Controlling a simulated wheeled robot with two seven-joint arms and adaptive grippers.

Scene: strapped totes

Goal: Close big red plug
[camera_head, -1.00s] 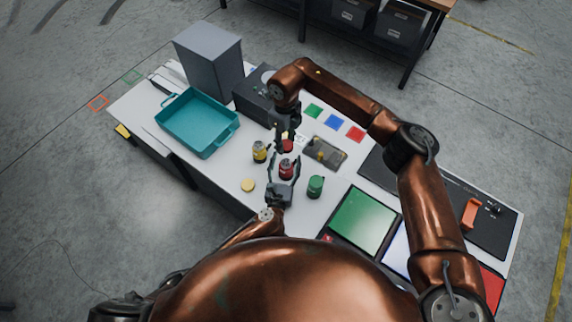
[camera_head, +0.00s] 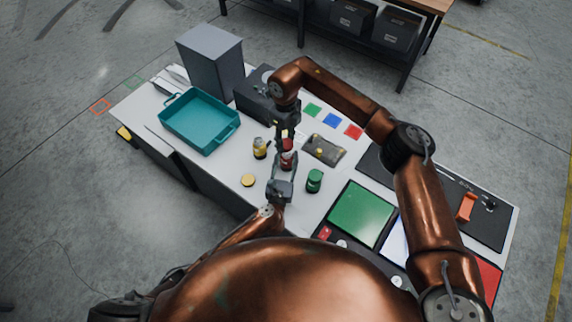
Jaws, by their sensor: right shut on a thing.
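A red jar (camera_head: 288,161) stands near the middle of the white table. My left gripper (camera_head: 282,172) comes in from the near side, with its fingers around the jar's sides; whether they press on it is too small to tell. My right gripper (camera_head: 286,136) points down from above and is shut on a small red plug (camera_head: 287,144). The plug is right over the jar's top. Whether the two touch is hidden by the fingers.
A yellow jar (camera_head: 260,148) and a yellow lid (camera_head: 248,180) are to the left, a green jar (camera_head: 314,181) to the right. A teal tray (camera_head: 232,135) and a grey bin (camera_head: 211,62) stand farther left. A grey block (camera_head: 324,150) lies to the right.

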